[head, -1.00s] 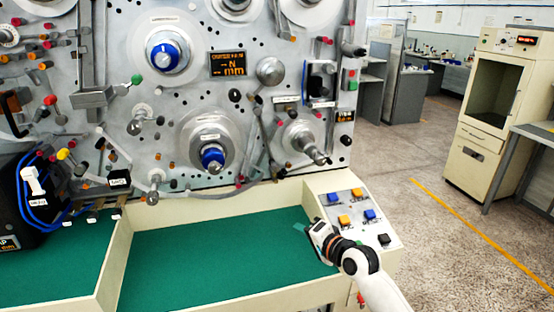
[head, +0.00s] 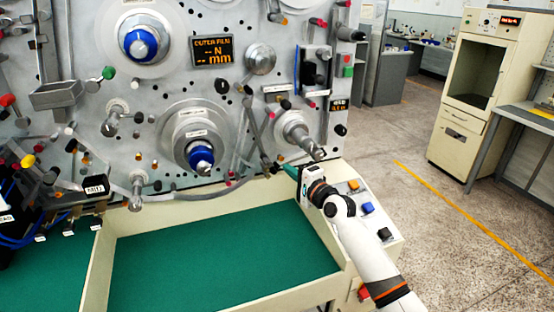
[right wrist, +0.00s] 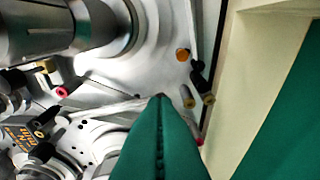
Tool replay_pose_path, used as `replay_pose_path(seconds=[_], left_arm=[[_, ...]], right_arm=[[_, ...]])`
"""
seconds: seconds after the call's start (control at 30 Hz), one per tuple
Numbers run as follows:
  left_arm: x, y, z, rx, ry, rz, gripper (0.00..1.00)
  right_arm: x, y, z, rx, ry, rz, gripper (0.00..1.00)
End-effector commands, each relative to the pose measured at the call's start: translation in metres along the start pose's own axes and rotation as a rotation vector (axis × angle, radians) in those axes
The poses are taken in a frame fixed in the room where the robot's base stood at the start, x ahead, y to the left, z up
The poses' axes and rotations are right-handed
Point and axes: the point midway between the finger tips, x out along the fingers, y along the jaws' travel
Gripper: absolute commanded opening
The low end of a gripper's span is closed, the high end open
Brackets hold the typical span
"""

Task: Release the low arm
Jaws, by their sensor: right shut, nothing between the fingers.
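The machine's grey panel (head: 235,85) fills the head view's left and middle. A thin grey arm (head: 252,135) slants down its lower right part; I cannot tell for sure whether it is the low arm. My right gripper (head: 285,168) is shut and empty, its teal fingers close to the panel's lower edge, near that arm's bottom end. In the right wrist view the shut fingers (right wrist: 160,100) point at the panel, with dark-tipped pegs (right wrist: 199,78) just beyond and right. Whether the fingers touch anything is unclear. My left gripper is out of view.
A metal spindle (head: 300,138) juts out just above my right gripper. A blue-capped spindle (head: 200,157) is to its left. A sloped button box (head: 352,190) lies under my right arm. The green-floored tray (head: 220,265) below is clear.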

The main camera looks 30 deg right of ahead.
Motion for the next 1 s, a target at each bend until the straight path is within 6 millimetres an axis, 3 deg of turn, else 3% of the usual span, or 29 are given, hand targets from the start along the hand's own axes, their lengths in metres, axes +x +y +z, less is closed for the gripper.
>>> replay_pose_path(seconds=[0.13,0.4,0.87,1.0], left_arm=[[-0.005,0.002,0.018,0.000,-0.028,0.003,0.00],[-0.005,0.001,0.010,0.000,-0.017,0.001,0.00],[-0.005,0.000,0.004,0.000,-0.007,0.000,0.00],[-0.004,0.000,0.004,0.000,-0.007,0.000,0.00]], right_arm=[[0.030,0.002,0.000,0.001,0.000,0.000,0.00],[0.064,0.000,0.000,0.000,0.000,-0.001,0.00],[0.070,-0.001,-0.001,0.005,0.000,0.001,0.00],[0.074,-0.008,-0.019,0.095,0.003,0.021,0.00]])
